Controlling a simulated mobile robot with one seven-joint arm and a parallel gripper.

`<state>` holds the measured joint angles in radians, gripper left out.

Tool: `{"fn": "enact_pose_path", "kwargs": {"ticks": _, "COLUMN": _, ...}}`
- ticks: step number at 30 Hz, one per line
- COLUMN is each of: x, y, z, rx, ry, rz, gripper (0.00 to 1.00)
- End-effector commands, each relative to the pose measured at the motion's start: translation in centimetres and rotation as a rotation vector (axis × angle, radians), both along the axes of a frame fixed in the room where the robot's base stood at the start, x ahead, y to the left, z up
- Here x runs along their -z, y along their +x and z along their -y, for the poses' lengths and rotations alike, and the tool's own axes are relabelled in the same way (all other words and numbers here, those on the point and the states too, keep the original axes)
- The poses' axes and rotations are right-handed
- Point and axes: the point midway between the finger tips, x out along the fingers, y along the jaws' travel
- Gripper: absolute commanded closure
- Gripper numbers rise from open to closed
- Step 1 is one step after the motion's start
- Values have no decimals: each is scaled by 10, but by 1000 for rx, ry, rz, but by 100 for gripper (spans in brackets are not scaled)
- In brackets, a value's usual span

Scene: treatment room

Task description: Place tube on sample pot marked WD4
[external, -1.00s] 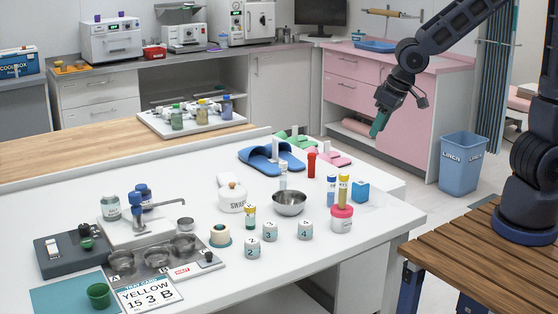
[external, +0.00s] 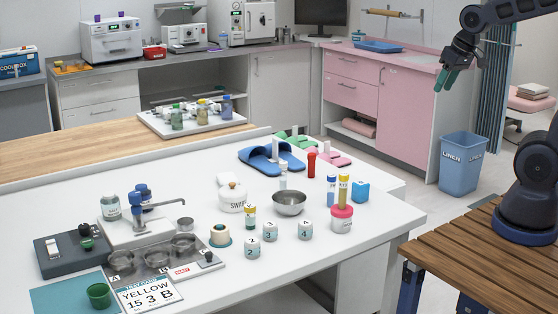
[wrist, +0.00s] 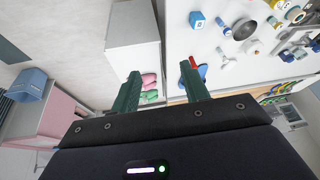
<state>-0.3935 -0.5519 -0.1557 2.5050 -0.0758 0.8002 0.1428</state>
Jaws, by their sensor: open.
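A pink-lidded pot (external: 342,222) has print too small to read; I cannot make out WD4 anywhere. A blue tube (external: 331,190) and a yellow tube (external: 343,191) stand upright at that pot; whether on or behind it is unclear. A red tube (external: 311,163), a white tube (external: 283,176) and a yellow-labelled tube (external: 249,216) stand elsewhere. My gripper (external: 447,82) is open and empty, high beyond the table's right side; its green fingers show in the wrist view (wrist: 160,72).
Blue slippers (external: 258,158) lie at the back. A linen bin (external: 463,165) stands on the floor.

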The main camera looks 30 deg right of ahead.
Motion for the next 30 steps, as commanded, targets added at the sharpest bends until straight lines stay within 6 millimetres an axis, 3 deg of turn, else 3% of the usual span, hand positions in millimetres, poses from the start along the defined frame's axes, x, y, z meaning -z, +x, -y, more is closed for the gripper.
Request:
{"fn": "enact_pose_path", "kwargs": {"ticks": 7, "x": -18, "y": -33, "z": 36, "rx": 85, "ry": -24, "rz": 21, "gripper": 55}}
{"fn": "enact_pose_path", "kwargs": {"ticks": 15, "x": -26, "y": -62, "z": 55, "rx": 145, "ry": -57, "rz": 27, "gripper": 55}}
{"fn": "enact_pose_path", "kwargs": {"ticks": 30, "x": -28, "y": -69, "z": 58, "rx": 156, "ry": -64, "rz": 26, "gripper": 55}}
